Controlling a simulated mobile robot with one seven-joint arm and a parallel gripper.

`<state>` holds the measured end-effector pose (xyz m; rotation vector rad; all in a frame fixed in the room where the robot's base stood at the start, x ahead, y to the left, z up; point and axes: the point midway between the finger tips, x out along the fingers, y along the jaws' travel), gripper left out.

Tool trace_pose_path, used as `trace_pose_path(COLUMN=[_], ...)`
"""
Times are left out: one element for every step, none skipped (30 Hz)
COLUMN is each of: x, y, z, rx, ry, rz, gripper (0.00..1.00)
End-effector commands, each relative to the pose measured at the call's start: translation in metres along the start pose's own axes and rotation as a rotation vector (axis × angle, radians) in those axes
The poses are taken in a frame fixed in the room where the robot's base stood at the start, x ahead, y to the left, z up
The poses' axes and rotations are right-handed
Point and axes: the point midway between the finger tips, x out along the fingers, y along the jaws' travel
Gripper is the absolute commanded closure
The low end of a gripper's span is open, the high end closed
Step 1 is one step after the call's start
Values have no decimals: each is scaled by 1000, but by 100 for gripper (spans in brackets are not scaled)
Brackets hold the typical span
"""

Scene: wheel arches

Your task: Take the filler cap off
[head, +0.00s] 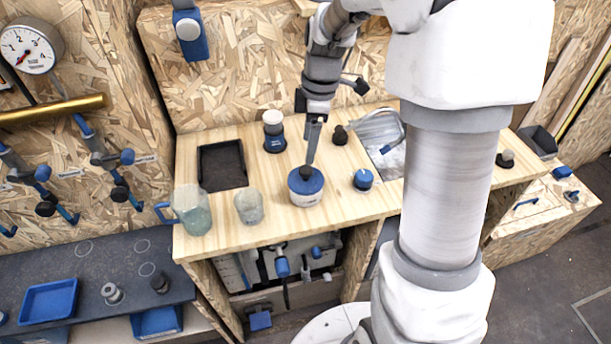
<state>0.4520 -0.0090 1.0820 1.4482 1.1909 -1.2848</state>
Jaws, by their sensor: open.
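A squat white tub with a blue top (306,188) stands on the wooden worktop (275,228), left of my arm. A dark round knob or cap (305,173) sits in the middle of its top; I take this to be the filler cap. My gripper (308,165) points down from above, with its fingertips right over the dark cap. The jaws are open. The fingers overlap the cap in this view, so I cannot tell whether they touch it or stand around it.
A blue-handled jug (192,210) and a clear beaker (249,207) stand left of the tub. A white-topped jar (273,132) is behind, and a small blue item (363,180) is right.

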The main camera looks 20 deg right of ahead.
Motion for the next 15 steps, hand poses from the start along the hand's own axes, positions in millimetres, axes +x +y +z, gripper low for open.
trace_pose_path(x=[8,11,15,17,18,20,21,23,27,31,36,43,47,52,58], y=[0,0,0,0,0,0,0,0,-1,-1,-2,-3,-3,-3,-3], z=[0,0,0,0,0,0,0,0,0,1,1,2,2,2,2], rx=[0,1,1,1,1,1,1,1,2,1,1,0,0,0,1], ry=[0,0,0,0,0,0,0,0,0,0,0,0,-1,-1,0], rz=[-2,-2,-2,-1,0,0,0,-1,-1,-2,-4,-4,-4,-3,-4], gripper=[23,23,23,23,23,23,23,23,23,23,23,23,23,23,23])
